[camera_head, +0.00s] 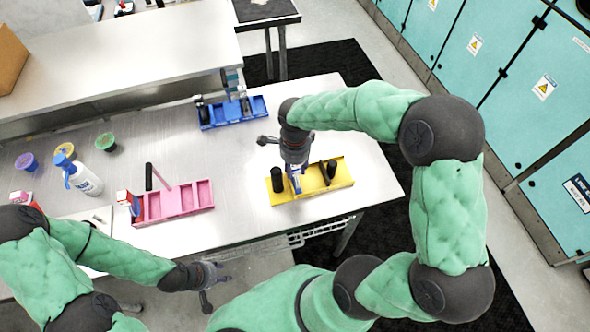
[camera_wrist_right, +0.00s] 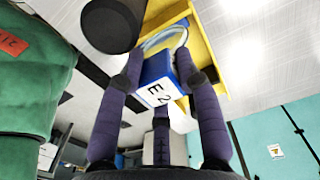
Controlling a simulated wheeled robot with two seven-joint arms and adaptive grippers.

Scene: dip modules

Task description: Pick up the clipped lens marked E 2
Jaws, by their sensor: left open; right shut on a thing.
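The clipped lens marked E 2 has a blue clip with a white label (camera_wrist_right: 157,92) and a round, pale clear lens. It is between the fingers of my right gripper (camera_wrist_right: 160,68) in the right wrist view, and they are shut on the clip. In the head view my right gripper (camera_head: 294,178) points down over the left part of the yellow tray (camera_head: 318,189), and the lens is mostly hidden. I cannot tell whether it touches the tray. My left gripper (camera_head: 216,286) is open and empty in front of the table's near edge.
Black cylinders stand in the yellow tray, one (camera_head: 277,179) close left of my right gripper. A pink tray (camera_head: 182,203) with a dark upright rod is left, a blue tray (camera_head: 248,112) further back. A white bottle (camera_head: 86,180) and small cups stand far left.

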